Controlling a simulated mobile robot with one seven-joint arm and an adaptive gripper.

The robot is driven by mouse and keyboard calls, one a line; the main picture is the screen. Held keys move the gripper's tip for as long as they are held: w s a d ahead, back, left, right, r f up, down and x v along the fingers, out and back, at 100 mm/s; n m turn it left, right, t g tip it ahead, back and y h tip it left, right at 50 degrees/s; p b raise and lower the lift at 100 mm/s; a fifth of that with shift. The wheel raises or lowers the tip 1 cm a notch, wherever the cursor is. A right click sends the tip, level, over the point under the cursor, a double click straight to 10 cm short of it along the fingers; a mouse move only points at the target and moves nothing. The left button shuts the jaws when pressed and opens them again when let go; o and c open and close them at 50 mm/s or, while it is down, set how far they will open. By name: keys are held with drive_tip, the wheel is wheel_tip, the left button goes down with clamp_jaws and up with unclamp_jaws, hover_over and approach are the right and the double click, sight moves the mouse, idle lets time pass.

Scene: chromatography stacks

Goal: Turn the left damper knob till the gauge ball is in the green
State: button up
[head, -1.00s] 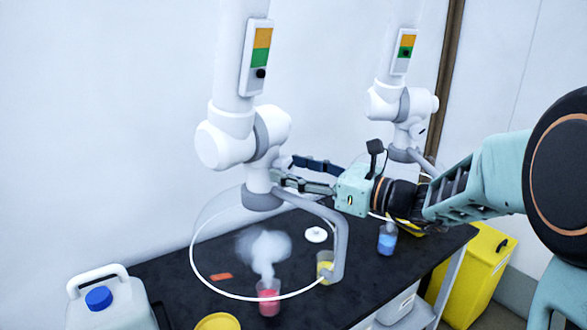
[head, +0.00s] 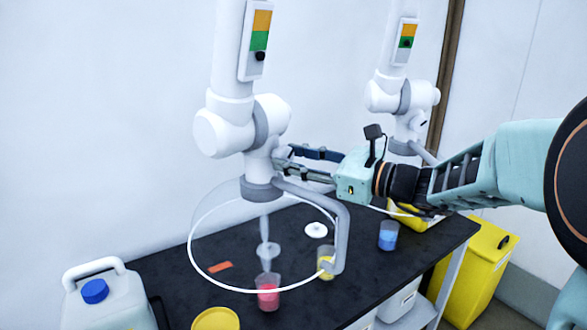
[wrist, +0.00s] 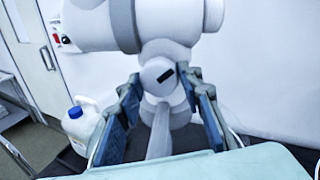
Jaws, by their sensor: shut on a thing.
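The left gauge (head: 255,40) has orange at the top, green in the middle and grey below. Its dark ball (head: 260,56) sits in the grey at the green's lower edge. My gripper (head: 281,160) reaches in from the right to the left extractor arm's joint. In the wrist view, my gripper (wrist: 161,78) has its fingers on both sides of the round white left damper knob (wrist: 158,76), shut on it. The knob's dark mark is slightly tilted. In the head view the fingers mostly hide the knob.
Below the left clear hood (head: 192,240), a red beaker (head: 267,292) gives off vapour. A yellow beaker (head: 326,262) and blue beaker (head: 388,236) stand on the black bench (head: 300,300). A jug (head: 110,305) is at left. The right gauge's ball (head: 406,43) is in green.

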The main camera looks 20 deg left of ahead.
drive_tip(key=shift+f+n+h+b, duration=0.15)
drive_tip(key=shift+n+h+b, duration=0.15)
drive_tip(key=shift+n+b, duration=0.8)
drive_tip(key=o, duration=1.2)
drive_tip(key=shift+c, duration=0.2)
drive_tip(key=shift+d, duration=0.1)
drive_tip(key=v, duration=1.1)
drive_tip(key=shift+s+d, duration=0.15)
drive_tip(key=shift+d, duration=0.25)
